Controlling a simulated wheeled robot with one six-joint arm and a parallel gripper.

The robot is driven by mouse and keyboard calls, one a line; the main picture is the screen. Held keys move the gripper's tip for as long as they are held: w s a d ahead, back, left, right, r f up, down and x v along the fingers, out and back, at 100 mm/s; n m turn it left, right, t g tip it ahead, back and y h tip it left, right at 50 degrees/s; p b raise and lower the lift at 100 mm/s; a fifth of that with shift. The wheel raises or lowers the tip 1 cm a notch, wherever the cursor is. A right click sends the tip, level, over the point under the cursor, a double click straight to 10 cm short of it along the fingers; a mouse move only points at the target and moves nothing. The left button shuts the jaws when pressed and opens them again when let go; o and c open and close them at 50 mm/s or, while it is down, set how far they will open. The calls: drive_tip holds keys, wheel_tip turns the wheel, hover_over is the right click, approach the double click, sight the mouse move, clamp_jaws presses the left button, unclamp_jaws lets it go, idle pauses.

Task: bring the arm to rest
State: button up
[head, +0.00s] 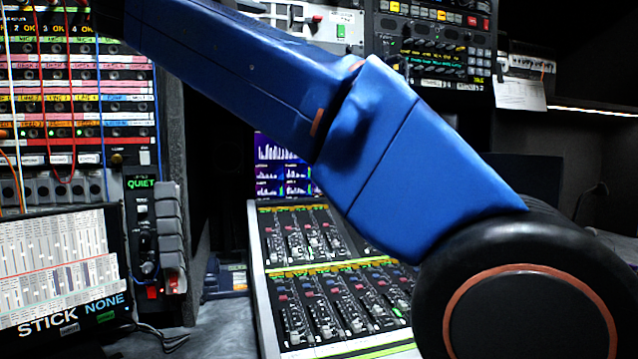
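My blue arm crosses the head view from the upper left down to the lower right. It ends in the picture at a large black round joint with an orange ring, at the lower right. My gripper does not show in this view, so whether it is open or shut is hidden. The arm covers the middle of the scene and part of the console behind it.
A mixing console (335,300) with several faders lies behind and below my arm. A patch panel (75,90) with red and orange cables stands at the left. A screen (60,265) reading "STICK NONE" is at the lower left. A rack unit (435,45) is at the top.

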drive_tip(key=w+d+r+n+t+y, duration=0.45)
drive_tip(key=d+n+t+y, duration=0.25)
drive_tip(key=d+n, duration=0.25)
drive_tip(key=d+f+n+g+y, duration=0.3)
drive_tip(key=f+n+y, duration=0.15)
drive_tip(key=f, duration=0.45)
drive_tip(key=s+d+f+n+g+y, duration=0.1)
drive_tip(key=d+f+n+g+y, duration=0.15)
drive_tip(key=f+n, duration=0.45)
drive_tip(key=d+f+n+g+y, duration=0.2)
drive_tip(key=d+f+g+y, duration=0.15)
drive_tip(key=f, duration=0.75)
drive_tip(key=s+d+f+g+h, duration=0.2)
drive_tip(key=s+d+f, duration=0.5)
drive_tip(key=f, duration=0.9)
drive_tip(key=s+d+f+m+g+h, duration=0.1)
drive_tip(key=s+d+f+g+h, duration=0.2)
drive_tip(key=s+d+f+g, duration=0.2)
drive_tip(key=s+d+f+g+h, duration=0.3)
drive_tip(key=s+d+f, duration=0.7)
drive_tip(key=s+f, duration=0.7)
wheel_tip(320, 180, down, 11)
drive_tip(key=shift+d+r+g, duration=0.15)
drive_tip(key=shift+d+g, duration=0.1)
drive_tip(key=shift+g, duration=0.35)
